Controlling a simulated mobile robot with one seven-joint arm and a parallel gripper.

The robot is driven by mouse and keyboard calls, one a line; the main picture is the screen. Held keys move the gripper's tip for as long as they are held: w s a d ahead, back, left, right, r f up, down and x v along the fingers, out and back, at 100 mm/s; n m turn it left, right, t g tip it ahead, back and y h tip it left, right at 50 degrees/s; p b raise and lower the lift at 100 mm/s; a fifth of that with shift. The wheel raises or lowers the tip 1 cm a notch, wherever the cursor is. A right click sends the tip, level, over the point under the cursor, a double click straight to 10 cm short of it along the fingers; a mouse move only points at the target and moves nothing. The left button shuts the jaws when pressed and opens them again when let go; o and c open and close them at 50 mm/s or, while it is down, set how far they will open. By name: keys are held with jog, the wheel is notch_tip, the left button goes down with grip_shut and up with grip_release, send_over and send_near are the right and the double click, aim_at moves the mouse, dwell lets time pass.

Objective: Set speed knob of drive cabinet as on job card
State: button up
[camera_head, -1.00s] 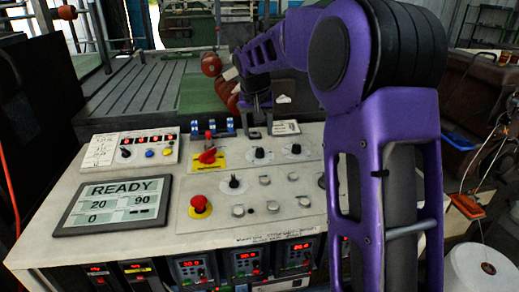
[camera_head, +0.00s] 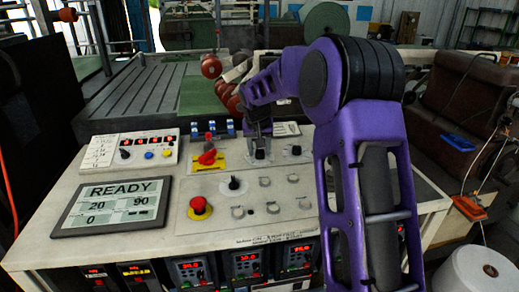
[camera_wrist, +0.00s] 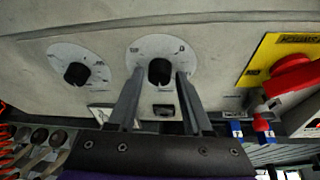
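My gripper (camera_wrist: 157,76) is open, with its two fingertips on either side of a black knob (camera_wrist: 160,71) on a white round dial. A gap shows between the knob and the fingers; contact cannot be told. In the head view my gripper (camera_head: 259,140) points down at this knob (camera_head: 260,154), right of the red rotary switch. A second black knob on a similar dial (camera_wrist: 76,73) sits beside it, also seen in the head view (camera_head: 296,150).
A red rotary switch on a yellow plate (camera_head: 208,158) stands close left of my gripper. A red mushroom button (camera_head: 198,206), a lower black knob (camera_head: 233,184) and several pale buttons are nearer. A screen (camera_head: 112,205) reads READY, 20, 90, 0. Blue-and-white parts (camera_head: 222,127) stand behind.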

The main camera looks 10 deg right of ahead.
grip_shut()
jog(key=n+p, duration=0.1)
jog(key=n+y+p, duration=0.1)
jog(key=n, duration=0.1)
jog(key=shift+d+r+p, duration=0.15)
jog(key=shift+r+p, duration=0.05)
jog(key=shift+p, duration=0.1)
jog(key=n+y+p, duration=0.1)
jog(key=n+p, duration=0.1)
jog(key=n, duration=0.1)
jog(key=shift+d+n+y+p, duration=0.1)
jog(key=shift+n+y+p, duration=0.2)
jog(key=n+y+p, duration=0.1)
jog(key=n, duration=0.2)
jog(key=shift+d+f+g, duration=0.1)
jog(key=shift+f+g, duration=0.05)
jog(key=shift+g, duration=0.15)
jog(key=shift+w+n+g+y, duration=0.1)
jog(key=shift+n+g+y, duration=0.35)
jog(key=shift+n, duration=1.35)
